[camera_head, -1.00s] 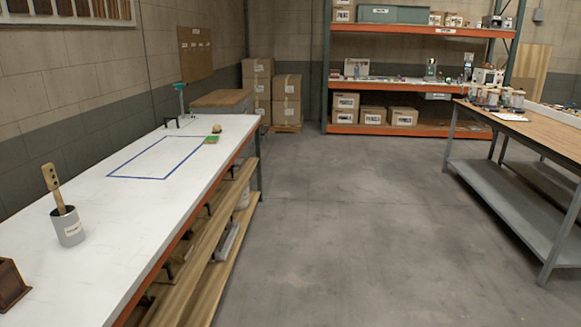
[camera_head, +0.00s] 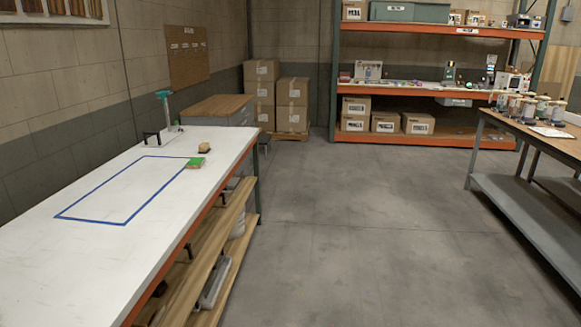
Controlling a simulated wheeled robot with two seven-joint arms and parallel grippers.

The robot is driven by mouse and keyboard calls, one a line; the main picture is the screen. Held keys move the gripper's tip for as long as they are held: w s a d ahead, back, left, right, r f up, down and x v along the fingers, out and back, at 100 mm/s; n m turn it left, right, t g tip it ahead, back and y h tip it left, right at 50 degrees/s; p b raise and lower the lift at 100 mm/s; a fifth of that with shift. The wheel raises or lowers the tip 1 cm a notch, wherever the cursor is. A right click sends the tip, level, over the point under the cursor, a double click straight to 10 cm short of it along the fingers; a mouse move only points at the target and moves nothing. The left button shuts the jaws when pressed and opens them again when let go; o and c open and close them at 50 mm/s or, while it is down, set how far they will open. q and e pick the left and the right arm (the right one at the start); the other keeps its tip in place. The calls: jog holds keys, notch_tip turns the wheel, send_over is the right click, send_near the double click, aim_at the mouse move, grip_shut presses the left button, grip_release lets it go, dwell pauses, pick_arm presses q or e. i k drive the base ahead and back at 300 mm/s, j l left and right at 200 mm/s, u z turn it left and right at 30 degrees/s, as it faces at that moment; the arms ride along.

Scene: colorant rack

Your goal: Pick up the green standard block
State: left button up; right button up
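A small green block (camera_head: 195,162) lies on the white-topped workbench (camera_head: 60,262), close to its right edge. It sits at the far right corner of a blue tape rectangle (camera_head: 92,222) marked on the bench top. A small tan and dark object (camera_head: 204,148) lies just behind the green block, apart from it or nearly so. Neither of my grippers shows in the head view.
A teal-topped stand (camera_head: 165,105) and a black bracket (camera_head: 151,137) are at the bench's far end. Open grey floor (camera_head: 340,240) lies between this bench and a wooden-topped table (camera_head: 535,132) with several cans. An orange shelf rack (camera_head: 415,92) and stacked cartons (camera_head: 292,103) stand behind.

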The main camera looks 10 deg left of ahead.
aim_at(194, 162)
jog(key=i, duration=1.4)
jog(key=i+u, duration=0.15)
jog(key=i, duration=0.55)
jog(key=i+l+u, duration=0.15)
jog(key=i, duration=0.5)
jog(key=i+l+u, duration=0.2)
jog(key=i, duration=0.15)
jog(key=i+l+u, duration=0.2)
jog(key=i, duration=0.15)
